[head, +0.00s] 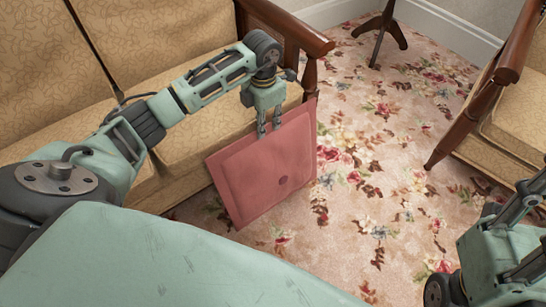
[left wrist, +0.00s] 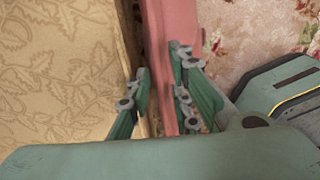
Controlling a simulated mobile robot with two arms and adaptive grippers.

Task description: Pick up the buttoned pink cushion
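The pink cushion (head: 262,170), a flat square with a button in its middle, hangs tilted in front of the sofa in the head view. My left gripper (head: 269,130) is shut on its upper edge. In the left wrist view the cushion (left wrist: 165,35) runs between the two fingers of my left gripper (left wrist: 160,88), one on each side. Its lower part is out of that view. Part of my right arm shows at the lower right of the head view, but its gripper is not in view.
A tan patterned sofa (head: 150,45) with a wooden armrest (head: 285,22) stands behind my left arm. An armchair (head: 518,110) stands at the right. A dark small table's leg (head: 381,28) stands at the back. The floral carpet (head: 385,150) between them is clear.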

